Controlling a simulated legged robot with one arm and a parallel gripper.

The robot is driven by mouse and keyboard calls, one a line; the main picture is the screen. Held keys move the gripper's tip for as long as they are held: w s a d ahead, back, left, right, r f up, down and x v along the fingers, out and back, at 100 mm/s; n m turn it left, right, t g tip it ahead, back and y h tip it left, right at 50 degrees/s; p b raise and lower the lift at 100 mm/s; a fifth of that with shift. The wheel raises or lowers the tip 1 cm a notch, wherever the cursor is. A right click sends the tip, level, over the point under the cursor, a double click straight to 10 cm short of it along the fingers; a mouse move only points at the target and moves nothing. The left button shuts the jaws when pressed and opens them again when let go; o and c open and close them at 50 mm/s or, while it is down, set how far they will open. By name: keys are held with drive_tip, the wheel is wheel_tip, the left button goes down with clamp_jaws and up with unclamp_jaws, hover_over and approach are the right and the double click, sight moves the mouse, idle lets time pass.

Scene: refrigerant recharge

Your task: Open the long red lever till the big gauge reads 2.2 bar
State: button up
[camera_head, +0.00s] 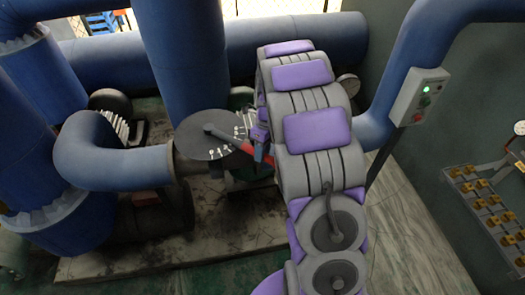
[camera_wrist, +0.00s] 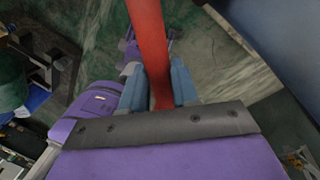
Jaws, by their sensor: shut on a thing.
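In the wrist view the red lever (camera_wrist: 150,45) runs down from the top edge to between my fingers. My gripper (camera_wrist: 160,88) is shut on the lever, one blue-grey finger on each side. In the head view my purple and grey arm hides most of the gripper and the lever's outer end.
Thick blue pipes (camera_head: 180,50) stand behind and left of the lever. A grey control box (camera_head: 420,95) with a green light and a red button is on the right. A panel of yellow valves (camera_head: 487,210) is at the far right. The pale floor (camera_head: 400,230) right of my arm is clear.

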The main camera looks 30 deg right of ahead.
clamp_jaws()
drive_tip(key=shift+w+d+r+n+p, duration=0.1)
drive_tip(key=shift+w+d+n+p, duration=0.2)
drive_tip(key=shift+p, duration=0.2)
drive_tip(key=w+d+n+p, duration=0.1)
drive_tip(key=d, duration=0.1)
drive_tip(key=w+d+n+p, duration=0.1)
drive_tip(key=w+d, duration=0.1)
drive_tip(key=shift+g+p, duration=0.3)
drive_tip(key=shift+p, duration=0.05)
drive_tip(key=o, duration=0.9)
unclamp_jaws()
drive_tip(key=shift+c, duration=0.2)
